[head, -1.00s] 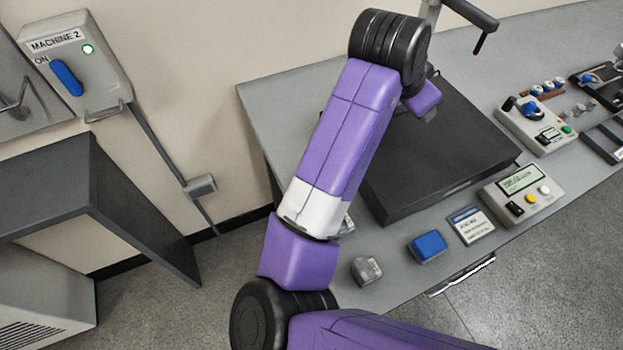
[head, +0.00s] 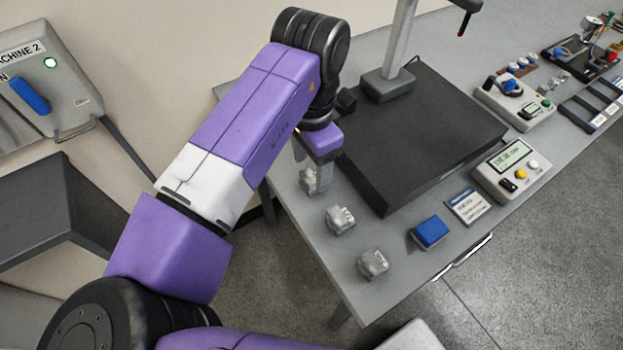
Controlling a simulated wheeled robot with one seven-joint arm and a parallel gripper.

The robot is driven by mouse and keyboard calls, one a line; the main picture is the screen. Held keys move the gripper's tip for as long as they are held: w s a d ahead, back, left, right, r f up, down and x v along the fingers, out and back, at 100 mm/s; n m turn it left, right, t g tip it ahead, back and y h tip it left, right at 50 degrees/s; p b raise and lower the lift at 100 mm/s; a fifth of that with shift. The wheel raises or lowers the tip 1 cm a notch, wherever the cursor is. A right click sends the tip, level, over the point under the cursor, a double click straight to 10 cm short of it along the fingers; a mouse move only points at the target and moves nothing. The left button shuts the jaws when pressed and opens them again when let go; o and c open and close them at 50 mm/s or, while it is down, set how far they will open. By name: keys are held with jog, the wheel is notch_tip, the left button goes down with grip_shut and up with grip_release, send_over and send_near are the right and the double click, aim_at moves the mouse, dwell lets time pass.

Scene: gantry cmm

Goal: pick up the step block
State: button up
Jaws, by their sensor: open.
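Three small grey metal blocks lie in a row along the left end of the grey table. The near block (head: 373,264) and the middle block (head: 340,219) are in plain view. The far block (head: 309,181) is partly hidden by my gripper (head: 313,172). Which of them is the step block I cannot tell for sure at this size. My gripper points down, open, at the far block, with a finger in front of it. Whether it touches the block cannot be made out.
The black plate (head: 425,135) of the measuring machine, with its grey column (head: 398,50), stands right of the gripper. A blue block (head: 430,232), a label card (head: 467,206) and a control box (head: 511,170) lie along the front edge. The table's left edge is close to the blocks.

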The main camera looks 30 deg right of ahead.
aim_at(311, 175)
jog(key=shift+f, duration=1.75)
grip_shut()
